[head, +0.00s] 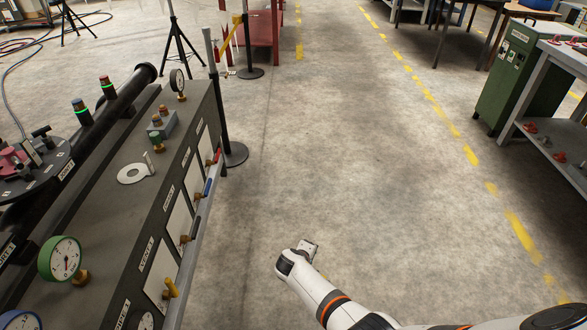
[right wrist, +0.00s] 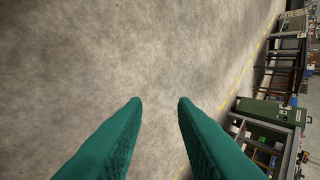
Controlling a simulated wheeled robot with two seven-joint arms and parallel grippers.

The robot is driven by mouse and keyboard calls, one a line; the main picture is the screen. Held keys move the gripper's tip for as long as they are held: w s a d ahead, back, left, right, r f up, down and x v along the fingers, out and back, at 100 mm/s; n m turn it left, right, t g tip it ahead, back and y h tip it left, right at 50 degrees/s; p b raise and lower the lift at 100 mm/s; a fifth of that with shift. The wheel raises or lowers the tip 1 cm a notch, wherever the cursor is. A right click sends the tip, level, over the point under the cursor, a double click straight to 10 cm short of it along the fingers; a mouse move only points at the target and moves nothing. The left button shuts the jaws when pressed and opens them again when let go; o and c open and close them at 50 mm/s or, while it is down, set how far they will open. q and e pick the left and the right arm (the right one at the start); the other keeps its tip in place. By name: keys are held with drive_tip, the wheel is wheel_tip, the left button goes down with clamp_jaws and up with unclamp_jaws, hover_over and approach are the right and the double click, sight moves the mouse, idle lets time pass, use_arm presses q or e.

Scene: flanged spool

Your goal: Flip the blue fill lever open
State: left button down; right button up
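The blue lever (head: 207,187) is on the side face of the dark console at the left of the head view. It sits between a red lever (head: 216,157) farther away and a black lever (head: 196,227) nearer. It is small here and its exact position is hard to read. My right gripper (head: 309,247) is over the floor, to the right of the console and apart from the levers. In the right wrist view its two green fingers (right wrist: 160,100) are spread with nothing between them. My left gripper is not in view.
The console (head: 120,210) carries gauges, including a green-rimmed one (head: 63,258), and a yellow lever (head: 171,288) at its near end. A post with a round base (head: 234,154) stands by its far end.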

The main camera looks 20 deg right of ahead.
drive_tip(key=s+a+f+m+g+y, duration=0.1)
drive_tip(key=s+f+y, duration=0.1)
drive_tip(key=s+f, duration=0.65)
drive_tip(key=s+a+f+g+y, duration=0.1)
drive_tip(key=s+f, duration=0.4)
drive_tip(key=s, duration=0.6)
drive_tip(key=s+f+m+g+y+p, duration=0.1)
drive_tip(key=s+f+m, duration=0.1)
drive_tip(key=s, duration=1.2)
drive_tip(key=s+f+m+g+y+p, duration=0.1)
drive_tip(key=s+f+m+y, duration=0.1)
drive_tip(key=s, duration=1.2)
drive_tip(key=shift+f, duration=0.9)
drive_tip(key=shift+w+d, duration=0.1)
drive_tip(key=shift+d, duration=0.1)
